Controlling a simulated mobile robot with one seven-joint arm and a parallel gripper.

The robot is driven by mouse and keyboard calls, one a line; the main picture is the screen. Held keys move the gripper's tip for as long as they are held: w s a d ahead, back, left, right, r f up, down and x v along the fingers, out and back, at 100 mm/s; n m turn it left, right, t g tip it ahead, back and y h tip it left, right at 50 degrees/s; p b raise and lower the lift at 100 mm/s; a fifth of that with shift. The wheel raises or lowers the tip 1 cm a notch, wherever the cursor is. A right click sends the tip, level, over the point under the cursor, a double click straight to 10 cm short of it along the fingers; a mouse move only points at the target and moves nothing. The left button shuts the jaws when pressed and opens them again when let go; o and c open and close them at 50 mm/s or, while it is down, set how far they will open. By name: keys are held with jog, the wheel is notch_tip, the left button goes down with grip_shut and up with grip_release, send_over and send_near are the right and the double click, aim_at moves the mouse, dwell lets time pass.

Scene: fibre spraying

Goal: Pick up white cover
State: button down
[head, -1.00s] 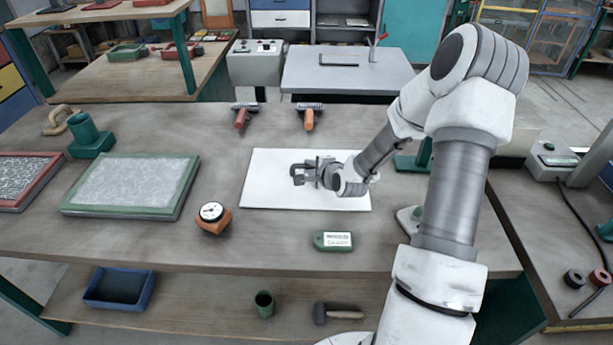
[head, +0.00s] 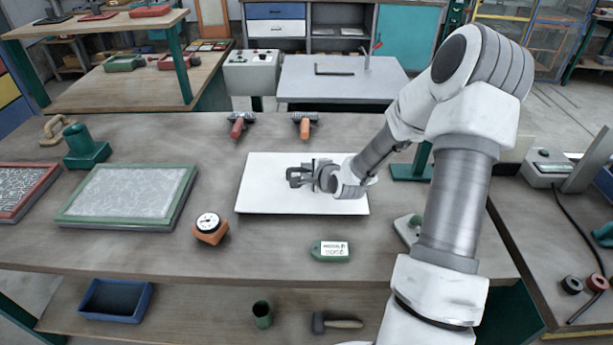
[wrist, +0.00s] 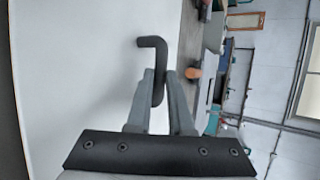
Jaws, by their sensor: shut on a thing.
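The white cover (head: 262,172) is a flat white panel over the middle of the wooden bench. It fills the left side of the wrist view (wrist: 70,75). My gripper (head: 302,174) is shut on the cover's dark bent handle. In the wrist view, the fingers of my gripper (wrist: 165,92) close around the handle's straight part, and its hooked end (wrist: 152,42) sticks out beyond them. The cover looks about level. Any gap between it and the bench is too small to tell clearly. My arm hides part of its right side.
A green-framed tray (head: 183,205) and a gauge (head: 208,226) lie left of the cover. A green labelled block (head: 330,252) lies in front. A green stand (head: 408,172) is close on the right.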

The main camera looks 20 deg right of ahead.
notch_tip(320, 180, up, 2)
jog(key=shift+d+r, duration=0.1)
jog(key=shift+r, duration=0.1)
jog(key=s+d+r+p, duration=0.3)
jog(key=s+d+r, duration=0.3)
jog(key=s+d, duration=0.1)
jog(key=shift+s+d+r, duration=0.2)
jog(key=shift+s+d, duration=0.05)
jog(key=shift+d, duration=0.65)
